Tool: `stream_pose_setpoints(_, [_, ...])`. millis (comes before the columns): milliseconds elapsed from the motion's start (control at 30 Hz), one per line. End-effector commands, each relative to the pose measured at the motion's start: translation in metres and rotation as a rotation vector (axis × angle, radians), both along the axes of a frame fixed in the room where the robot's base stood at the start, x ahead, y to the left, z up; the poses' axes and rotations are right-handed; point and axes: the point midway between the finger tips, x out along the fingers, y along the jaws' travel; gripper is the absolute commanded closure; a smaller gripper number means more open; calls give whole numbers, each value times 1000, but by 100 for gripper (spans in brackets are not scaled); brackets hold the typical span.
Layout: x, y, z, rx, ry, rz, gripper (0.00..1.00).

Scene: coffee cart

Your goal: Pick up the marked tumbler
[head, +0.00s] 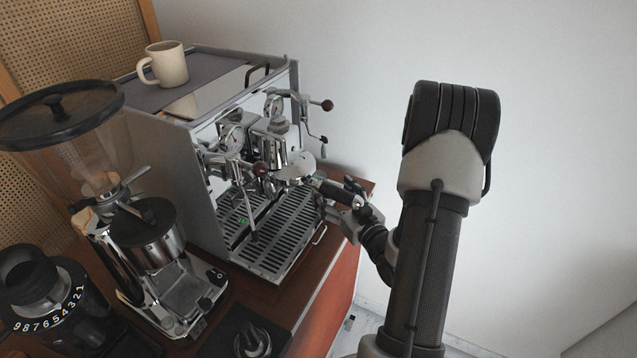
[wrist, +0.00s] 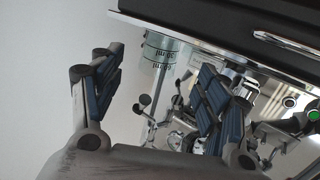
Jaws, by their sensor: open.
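The marked tumbler (wrist: 160,55) is clear glass with dark printed volume lines and "ml" marks. My gripper (wrist: 155,88) is open, with blue-padded fingers apart and nothing held. In the head view my gripper (head: 335,208) is at the right front of the espresso machine, beside the drip tray. I cannot make out the tumbler in the head view. Whether a finger touches the glass cannot be told.
The espresso machine (head: 190,165) has a slatted drip tray (head: 268,238) and portafilters with dark handles close to my gripper. A mug (head: 165,65) stands on top. A grinder (head: 150,240) and another dark device (head: 40,295) are at left. The wall side at right is clear.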

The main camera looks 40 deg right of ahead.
Motion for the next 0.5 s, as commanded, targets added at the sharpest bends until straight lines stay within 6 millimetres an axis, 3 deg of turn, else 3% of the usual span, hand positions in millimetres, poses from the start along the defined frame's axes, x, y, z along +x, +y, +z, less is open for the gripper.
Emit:
stream_pose_setpoints(233, [18, -3, -1, -2, -1, 2, 31])
stream_pose_setpoints(500, [59, -11, -4, -2, -1, 2, 31])
